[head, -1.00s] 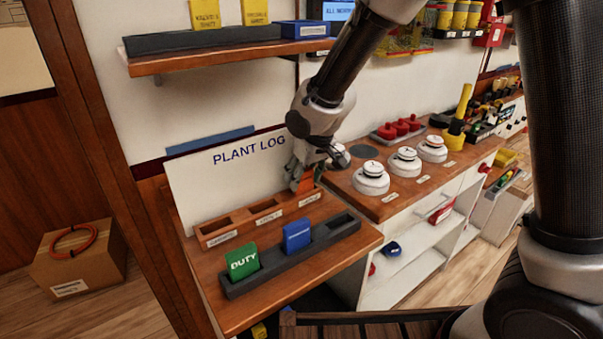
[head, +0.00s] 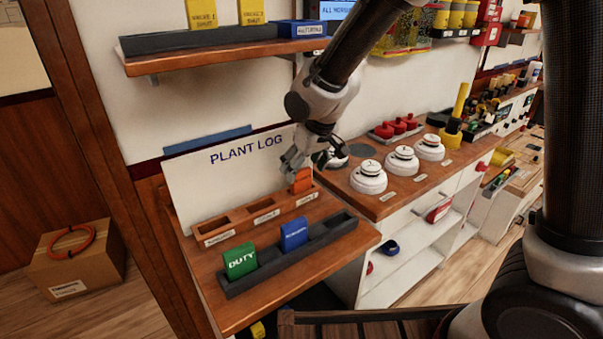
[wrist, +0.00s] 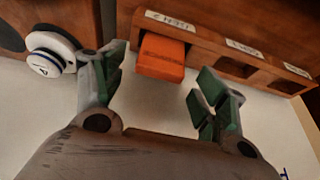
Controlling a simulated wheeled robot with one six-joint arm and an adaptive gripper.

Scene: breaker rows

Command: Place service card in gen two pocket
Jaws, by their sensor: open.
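An orange card (head: 301,181) stands in the right-hand pocket of the wooden pocket rack (head: 235,230), below the PLANT LOG panel. I take it for the service card, though its print cannot be read. In the wrist view the card (wrist: 162,58) sits in the pocket next to a label that seems to read GEN 2. My gripper (head: 304,160) is open just above the card. In the wrist view the fingers of my gripper (wrist: 160,90) are spread on either side of the card, apart from it and empty.
A dark rack (head: 300,248) in front holds a green DUTY card (head: 240,261) and a blue card (head: 294,234). White round knobs (head: 369,177) stand on the counter to the right. A shelf (head: 220,56) with yellow cards hangs above.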

